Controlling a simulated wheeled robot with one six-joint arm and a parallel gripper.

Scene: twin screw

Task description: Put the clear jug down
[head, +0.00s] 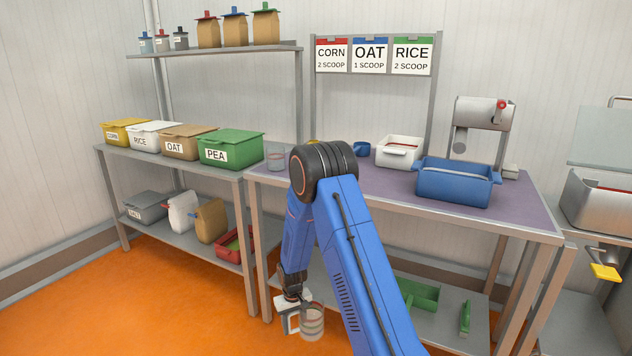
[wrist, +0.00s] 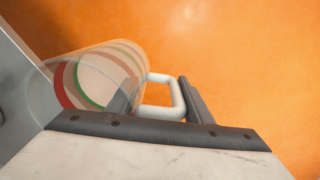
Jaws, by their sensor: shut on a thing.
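The clear jug (head: 312,322) is see-through with a white handle and coloured bands, red and green in the wrist view (wrist: 85,82). My gripper (head: 292,314) is shut on the jug's handle (wrist: 165,112). In the wrist view my gripper's fingers (wrist: 158,100) stand on either side of the handle. The jug hangs low, in front of the purple-topped bench (head: 385,190), with orange floor showing behind it. I cannot tell how far it is above the floor.
A second clear container (head: 277,156) stands at the bench's left end. A white bin (head: 399,152) and a blue bin (head: 456,184) stand towards the right. A grey panel edge (wrist: 15,85) lies close to the jug in the wrist view. The bench front between has bare room.

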